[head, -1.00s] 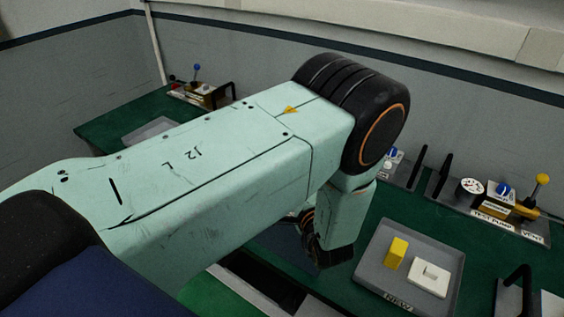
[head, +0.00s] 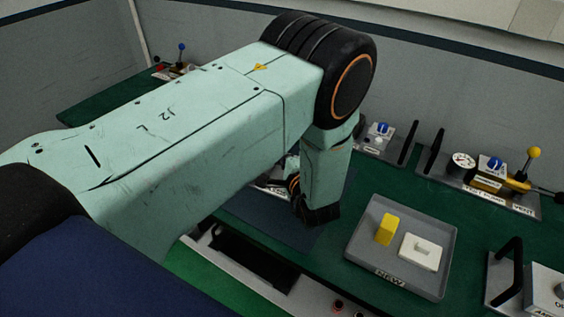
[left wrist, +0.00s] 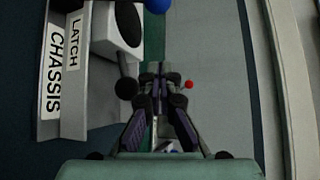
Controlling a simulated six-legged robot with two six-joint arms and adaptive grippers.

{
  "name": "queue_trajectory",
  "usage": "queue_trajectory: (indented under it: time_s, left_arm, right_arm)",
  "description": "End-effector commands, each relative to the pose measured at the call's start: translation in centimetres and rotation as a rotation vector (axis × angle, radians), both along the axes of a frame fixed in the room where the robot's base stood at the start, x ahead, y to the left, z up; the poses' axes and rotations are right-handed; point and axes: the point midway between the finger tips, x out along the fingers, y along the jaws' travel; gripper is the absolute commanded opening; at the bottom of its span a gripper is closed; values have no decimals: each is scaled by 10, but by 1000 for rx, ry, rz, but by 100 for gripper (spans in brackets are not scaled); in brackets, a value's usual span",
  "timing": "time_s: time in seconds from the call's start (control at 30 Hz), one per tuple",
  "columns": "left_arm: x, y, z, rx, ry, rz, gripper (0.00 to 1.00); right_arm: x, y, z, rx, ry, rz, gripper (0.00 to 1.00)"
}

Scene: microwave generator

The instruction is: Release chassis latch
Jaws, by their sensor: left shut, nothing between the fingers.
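In the left wrist view a grey plate with the labels CHASSIS and LATCH (left wrist: 74,75) stands at the left. Beside it is a white block with a dark round face (left wrist: 122,25), and a black knob (left wrist: 126,88) sits just below. A blue ball (left wrist: 156,5) is cut off by the top edge. My left gripper (left wrist: 158,75) is shut and empty, to the right of the black knob, with a small gap in the picture. Whether they touch in depth I cannot tell. In the head view my left arm hides the latch area. My right gripper is not in view.
A small red ball (left wrist: 189,84) shows right of my fingers. In the head view a grey tray (head: 365,255) holds a yellow block (head: 386,230) and a white block (head: 421,251). A panel with a gauge (head: 462,162) and yellow-knobbed lever (head: 534,153) stands behind, black handles nearby.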

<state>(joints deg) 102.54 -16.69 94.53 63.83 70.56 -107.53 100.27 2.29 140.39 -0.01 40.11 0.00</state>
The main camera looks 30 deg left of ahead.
Motion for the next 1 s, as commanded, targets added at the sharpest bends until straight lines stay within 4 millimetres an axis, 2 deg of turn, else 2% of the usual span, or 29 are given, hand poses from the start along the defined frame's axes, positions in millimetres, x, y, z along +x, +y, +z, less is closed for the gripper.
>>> queue_trajectory:
  time_s: [0.03, 0.1, 0.47, 0.5, 0.7, 1.0]
  left_arm:
    - [6, 7, -6, -2, -3, 4, 0]
    - [14, 15, -9, -2, -3, 4, 0]
    - [44, 46, -17, 0, 0, 1, 0]
    - [38, 47, -12, 1, 4, 1, 0]
    - [21, 56, -4, 1, 4, 1, 0]
    - [9, 61, -2, 0, 0, -1, 0]
  right_arm:
    - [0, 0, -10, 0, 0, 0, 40]
    - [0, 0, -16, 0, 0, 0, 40]
    - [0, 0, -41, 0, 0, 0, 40]
    - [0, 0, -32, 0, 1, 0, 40]
    - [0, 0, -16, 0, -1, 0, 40]
    - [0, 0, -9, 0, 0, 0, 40]
